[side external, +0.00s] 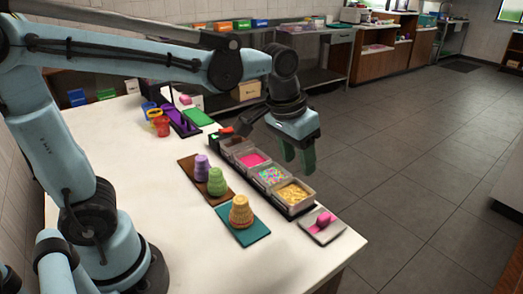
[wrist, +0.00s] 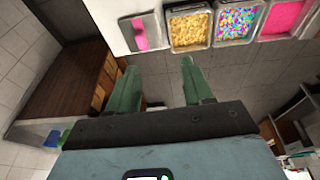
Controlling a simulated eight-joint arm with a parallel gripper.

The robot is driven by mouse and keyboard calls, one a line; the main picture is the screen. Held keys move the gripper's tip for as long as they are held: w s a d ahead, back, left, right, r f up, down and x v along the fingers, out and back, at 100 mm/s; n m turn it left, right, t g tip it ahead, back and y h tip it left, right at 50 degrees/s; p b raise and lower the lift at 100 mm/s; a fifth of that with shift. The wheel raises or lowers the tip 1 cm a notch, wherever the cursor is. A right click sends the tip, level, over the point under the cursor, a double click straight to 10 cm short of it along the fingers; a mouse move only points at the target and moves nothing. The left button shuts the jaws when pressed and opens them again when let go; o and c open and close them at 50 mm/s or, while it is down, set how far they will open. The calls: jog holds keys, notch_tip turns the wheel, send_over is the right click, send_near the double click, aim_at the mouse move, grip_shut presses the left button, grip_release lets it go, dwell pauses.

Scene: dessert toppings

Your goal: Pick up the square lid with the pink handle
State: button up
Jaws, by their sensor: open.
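The square lid (side external: 311,229) lies flat near the front right corner of the table, with a pink handle (side external: 323,220) on top. In the wrist view the lid (wrist: 154,33) is at the top, left of the toppings, with its pink handle (wrist: 139,35) showing. My gripper (side external: 297,162) is open and empty. It hangs in the air beyond the row of topping containers, behind and above the lid and apart from it. In the wrist view its two green fingers (wrist: 159,65) are spread, with the lid ahead of them.
Topping containers stand in a tray row: gold (side external: 292,193), sprinkles (side external: 270,175) and pink (side external: 252,159). Stacked cones stand on a brown board (side external: 188,165) and a teal board (side external: 258,236). A purple rack (side external: 184,124) and cups (side external: 161,127) are at the back. The table front (side external: 180,240) is clear.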

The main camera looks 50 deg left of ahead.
jog(key=w+d+f+g, duration=0.2)
jog(key=w+d+g, duration=0.1)
jog(key=w+d, duration=0.15)
send_over(324, 216)
notch_tip(324, 216, down, 7)
jog(key=shift+s+d, duration=0.15)
jog(key=shift+w+f, duration=0.2)
jog(key=shift+f, duration=2.55)
jog(key=shift+c, duration=0.5)
grip_shut()
